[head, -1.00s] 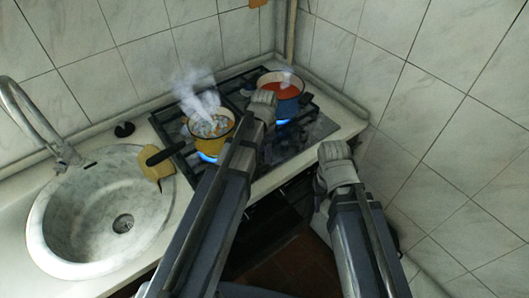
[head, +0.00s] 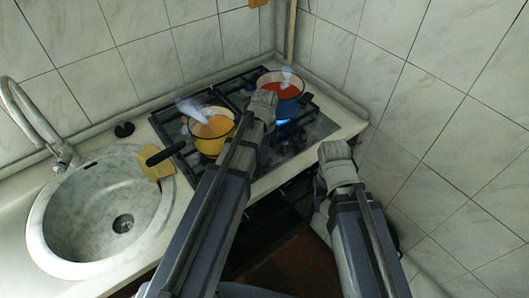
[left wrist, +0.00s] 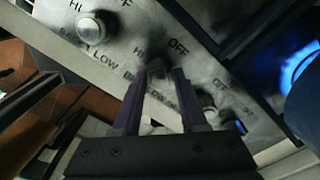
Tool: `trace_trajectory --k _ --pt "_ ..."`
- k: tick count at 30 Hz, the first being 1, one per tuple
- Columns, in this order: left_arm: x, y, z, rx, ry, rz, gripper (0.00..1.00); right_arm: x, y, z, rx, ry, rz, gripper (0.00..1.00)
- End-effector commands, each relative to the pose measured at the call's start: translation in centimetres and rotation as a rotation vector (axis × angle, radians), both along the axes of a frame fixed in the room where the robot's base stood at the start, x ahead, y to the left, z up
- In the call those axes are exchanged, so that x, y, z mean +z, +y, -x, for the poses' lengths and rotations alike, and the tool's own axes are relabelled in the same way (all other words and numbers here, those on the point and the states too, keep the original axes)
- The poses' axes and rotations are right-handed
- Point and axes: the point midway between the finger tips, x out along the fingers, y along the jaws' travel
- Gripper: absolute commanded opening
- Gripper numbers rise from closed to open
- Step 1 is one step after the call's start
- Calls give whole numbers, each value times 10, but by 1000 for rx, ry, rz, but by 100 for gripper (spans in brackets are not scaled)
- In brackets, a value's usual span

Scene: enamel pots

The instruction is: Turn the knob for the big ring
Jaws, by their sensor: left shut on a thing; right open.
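In the left wrist view my left gripper (left wrist: 157,76) is shut on a stove knob (left wrist: 158,66) on the pale front panel, between printed OFF and LOW marks. Most of that knob is hidden between the fingers. The yellow pot (head: 210,147) stands on the front left of the hob, with no flame showing under it. The blue pot (head: 285,106) with red contents stands at the back right over a lit blue flame (head: 284,122). In the head view my forearms hide both grippers' fingers.
Another knob (left wrist: 92,25) is at the upper left of the left wrist view, and one (left wrist: 208,101) at the right. A sink (head: 52,231) lies left of the hob, with a yellow board-like item (head: 157,164) on its rim. Tiled walls stand behind and right.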

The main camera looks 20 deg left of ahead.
Motion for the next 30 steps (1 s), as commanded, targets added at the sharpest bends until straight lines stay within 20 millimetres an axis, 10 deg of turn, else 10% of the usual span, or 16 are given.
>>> trace_trajectory --k 14,15,22,30 --pt "0 0 0 -13 0 0 0 0 0 0 0 0 0 50" --pt "0 0 0 -13 0 0 45 0 0 0 0 0 0 50" --pt "0 0 0 -12 0 0 71 0 0 0 0 0 0 50" --pt "0 0 0 -11 0 0 73 0 0 0 0 0 0 50"
